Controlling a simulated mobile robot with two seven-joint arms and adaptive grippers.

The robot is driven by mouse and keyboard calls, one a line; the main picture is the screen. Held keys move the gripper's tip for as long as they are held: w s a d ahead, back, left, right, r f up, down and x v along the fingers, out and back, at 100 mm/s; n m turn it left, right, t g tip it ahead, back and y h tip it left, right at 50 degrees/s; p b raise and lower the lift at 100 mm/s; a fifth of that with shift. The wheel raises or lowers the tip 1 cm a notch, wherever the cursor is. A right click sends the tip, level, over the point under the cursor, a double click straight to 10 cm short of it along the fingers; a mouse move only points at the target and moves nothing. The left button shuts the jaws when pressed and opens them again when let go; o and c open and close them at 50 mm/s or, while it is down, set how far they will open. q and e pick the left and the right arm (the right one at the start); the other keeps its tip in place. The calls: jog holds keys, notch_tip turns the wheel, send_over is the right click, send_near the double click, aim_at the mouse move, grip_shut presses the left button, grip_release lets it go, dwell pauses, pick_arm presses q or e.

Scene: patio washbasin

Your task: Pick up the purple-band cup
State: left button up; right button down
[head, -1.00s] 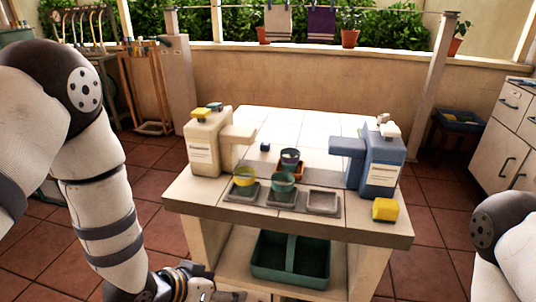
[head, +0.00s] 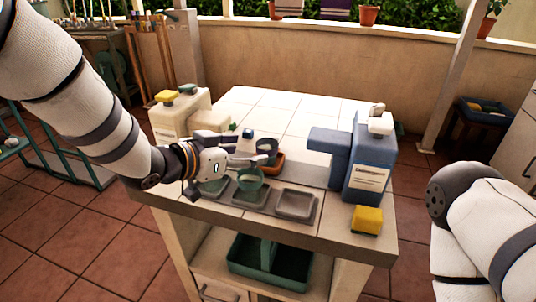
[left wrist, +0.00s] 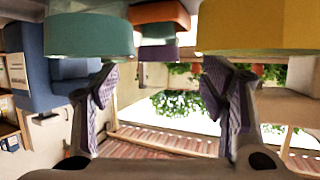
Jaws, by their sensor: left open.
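In the left wrist view, which looks upside down, the purple-band cup (left wrist: 157,42) appears at top centre, below the orange tray (left wrist: 160,13). It lies ahead of and between my fingers. My left gripper (head: 250,149) is open and empty, reaching over the left grey tray toward the cup. My right gripper is out of view.
A cream dispenser (head: 172,118) stands left and a blue dispenser (head: 372,160) right. An empty grey tray (head: 296,204) and a yellow block (head: 367,220) sit near the front edge. A green bin (head: 270,262) is on the lower shelf. The rear tiles are clear.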

aim_at(273, 145)
pick_arm(q)
jog(key=x, duration=0.6)
jog(key=shift+d+r+b, duration=0.15)
jog(key=shift+r+b, duration=0.2)
jog(key=shift+b, duration=0.05)
jog(key=shift+r, duration=0.15)
jog(key=c, duration=1.2)
